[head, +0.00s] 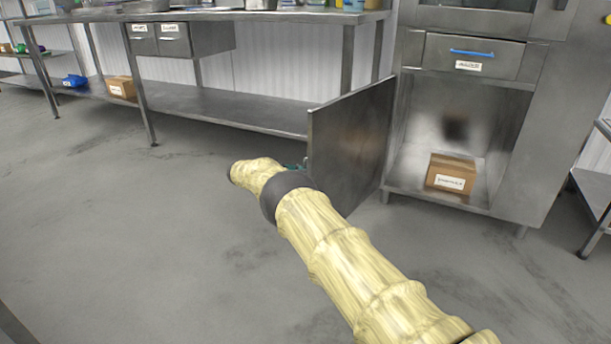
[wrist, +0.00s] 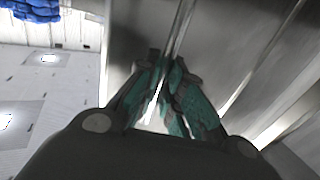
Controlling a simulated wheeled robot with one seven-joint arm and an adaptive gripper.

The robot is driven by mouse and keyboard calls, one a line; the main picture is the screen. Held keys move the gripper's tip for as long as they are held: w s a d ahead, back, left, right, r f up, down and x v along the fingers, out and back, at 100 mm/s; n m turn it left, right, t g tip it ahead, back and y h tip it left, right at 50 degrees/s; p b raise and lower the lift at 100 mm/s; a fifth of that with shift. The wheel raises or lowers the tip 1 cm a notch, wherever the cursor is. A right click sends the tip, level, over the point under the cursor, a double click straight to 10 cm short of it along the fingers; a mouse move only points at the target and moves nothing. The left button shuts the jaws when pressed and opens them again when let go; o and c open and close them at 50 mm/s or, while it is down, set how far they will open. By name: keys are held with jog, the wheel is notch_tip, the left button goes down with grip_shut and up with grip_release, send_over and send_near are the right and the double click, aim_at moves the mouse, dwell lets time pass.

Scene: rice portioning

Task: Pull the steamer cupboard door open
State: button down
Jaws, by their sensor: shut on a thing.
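The steamer cupboard door (head: 345,140) is a flat steel panel, swung wide open to the left of the cupboard (head: 405,150) and standing out into the room. The lower compartment is uncovered. My gripper (head: 294,167) is at the door's free edge, mostly hidden behind my wrist in the head view. In the wrist view, the teal-padded fingers of my gripper (wrist: 172,68) are closed on a thin metal bar or edge of the door (wrist: 183,30). I cannot tell whether this is its handle or its rim.
A labelled cardboard box (head: 451,174) sits inside the open compartment. Above it is a drawer with a blue handle (head: 471,53). A steel worktable (head: 240,105) with a lower shelf stands behind the door. The floor at left is clear.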

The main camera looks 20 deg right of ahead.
jog(key=c, duration=1.5)
grip_release()
jog(key=shift+d, duration=0.45)
jog(key=shift+c, duration=0.2)
jog(key=shift+a, duration=0.35)
jog(key=shift+r, duration=0.15)
notch_tip(320, 180, up, 10)
jog(key=shift+f, duration=0.1)
